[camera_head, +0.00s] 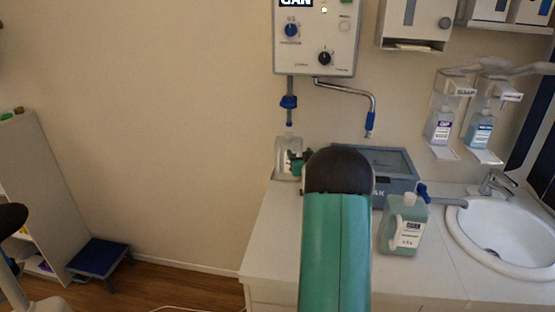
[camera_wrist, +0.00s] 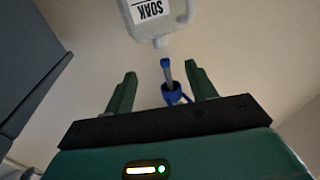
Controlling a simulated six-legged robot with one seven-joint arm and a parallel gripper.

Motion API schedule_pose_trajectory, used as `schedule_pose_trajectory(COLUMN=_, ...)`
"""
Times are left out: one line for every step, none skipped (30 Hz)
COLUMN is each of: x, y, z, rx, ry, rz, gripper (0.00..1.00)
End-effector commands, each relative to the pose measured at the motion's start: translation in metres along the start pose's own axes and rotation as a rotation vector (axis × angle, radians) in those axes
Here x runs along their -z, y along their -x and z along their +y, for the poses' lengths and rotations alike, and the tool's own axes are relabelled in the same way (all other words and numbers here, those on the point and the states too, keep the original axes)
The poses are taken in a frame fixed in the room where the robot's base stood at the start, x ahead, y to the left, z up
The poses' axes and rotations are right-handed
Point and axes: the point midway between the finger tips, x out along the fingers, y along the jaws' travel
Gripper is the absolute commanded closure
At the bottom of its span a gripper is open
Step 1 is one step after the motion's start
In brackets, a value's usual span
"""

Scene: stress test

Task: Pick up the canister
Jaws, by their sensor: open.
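A pale translucent canister (camera_head: 286,160) stands at the left back of the counter, against the wall, below a hanging pipe with a blue valve (camera_head: 288,103). My arm and gripper partly hide it in the head view. In the wrist view, which appears upside down, the canister (camera_wrist: 155,18) shows at the top edge with a label reading SOAK. My gripper (camera_wrist: 160,70) is open there, with the pipe and blue valve (camera_wrist: 173,92) showing between its green fingers. The canister lies beyond the fingertips and nothing is held.
A grey box (camera_head: 392,161) sits behind my arm and shows as a dark block (camera_wrist: 30,65) at left in the wrist view. A wall unit (camera_head: 315,40) hangs above. A sink (camera_head: 505,235) is at right. The counter's front left (camera_head: 275,235) is clear.

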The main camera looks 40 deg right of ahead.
Motion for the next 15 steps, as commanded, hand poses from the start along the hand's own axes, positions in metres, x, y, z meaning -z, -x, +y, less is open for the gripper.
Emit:
schedule_pose_trajectory(x=0.000, y=-0.002, z=0.002, rx=0.001, ry=-0.001, rz=0.005, gripper=0.44)
schedule_pose_trajectory(x=-0.001, y=-0.004, z=0.003, rx=0.000, ry=-0.001, rz=0.006, gripper=0.44)
schedule_pose_trajectory(x=-0.001, y=-0.008, z=0.004, rx=-0.001, ry=-0.001, rz=0.005, gripper=0.44)
schedule_pose_trajectory(x=-0.001, y=-0.011, z=0.005, rx=-0.002, ry=0.000, rz=0.005, gripper=0.44)
schedule_pose_trajectory(x=-0.001, y=-0.015, z=0.006, rx=-0.003, ry=0.000, rz=0.005, gripper=0.44)
schedule_pose_trajectory(x=-0.001, y=-0.022, z=0.007, rx=-0.004, ry=0.000, rz=0.006, gripper=0.44)
schedule_pose_trajectory(x=-0.002, y=-0.027, z=0.008, rx=-0.005, ry=0.000, rz=0.004, gripper=0.44)
schedule_pose_trajectory(x=-0.001, y=-0.032, z=0.009, rx=-0.006, ry=0.000, rz=0.005, gripper=0.44)
schedule_pose_trajectory(x=-0.001, y=-0.039, z=0.009, rx=-0.006, ry=-0.001, rz=0.005, gripper=0.44)
schedule_pose_trajectory(x=-0.001, y=-0.045, z=0.009, rx=-0.006, ry=-0.001, rz=0.004, gripper=0.44)
schedule_pose_trajectory(x=-0.001, y=-0.050, z=0.009, rx=-0.006, ry=-0.001, rz=0.004, gripper=0.44)
schedule_pose_trajectory(x=-0.001, y=-0.057, z=0.008, rx=-0.005, ry=-0.001, rz=0.005, gripper=0.44)
schedule_pose_trajectory(x=-0.001, y=-0.061, z=0.008, rx=-0.006, ry=0.000, rz=0.005, gripper=0.44)
schedule_pose_trajectory(x=-0.001, y=-0.065, z=0.008, rx=-0.005, ry=0.000, rz=0.004, gripper=0.44)
schedule_pose_trajectory(x=-0.001, y=-0.070, z=0.008, rx=-0.005, ry=0.000, rz=0.005, gripper=0.44)
